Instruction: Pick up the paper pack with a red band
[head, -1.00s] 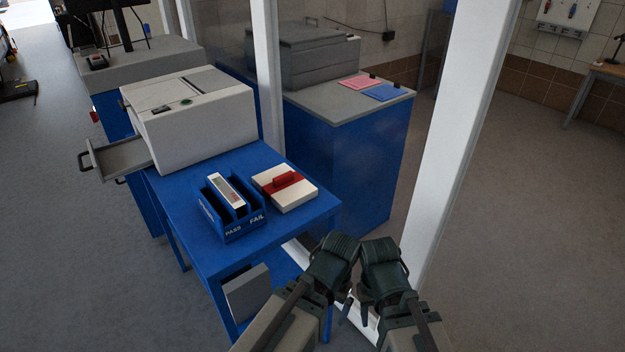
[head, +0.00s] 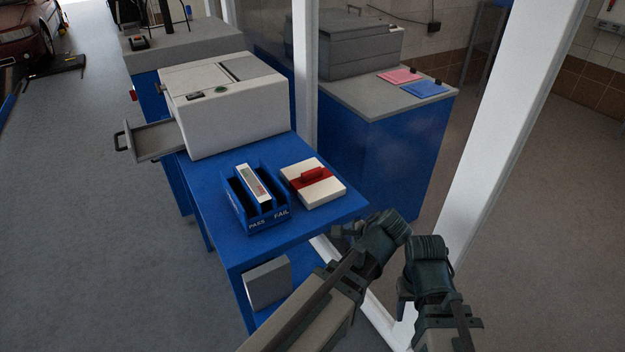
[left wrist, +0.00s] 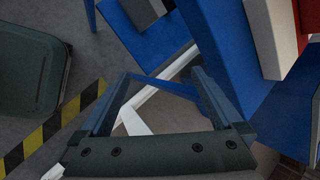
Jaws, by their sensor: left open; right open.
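The paper pack with a red band (head: 328,192) is a flat white block lying on the blue table, with a raised red piece on its band. In the left wrist view, part of a white block with red beside it (left wrist: 270,40) shows at the upper right. My left gripper (left wrist: 162,82) is open and empty, apart from the pack. In the head view it is in front of the table's right corner, its fingers mostly hidden. My right gripper (head: 427,268) is open, to the right of the left one and farther from the pack; its jaws hardly show.
A blue PASS/FAIL holder (head: 257,212) with a slim pack in it stands left of the red-banded pack. Behind is a white machine (head: 225,105) with its drawer (head: 160,138) out. White posts (head: 510,130) rise at the right and behind the table. Open floor lies left.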

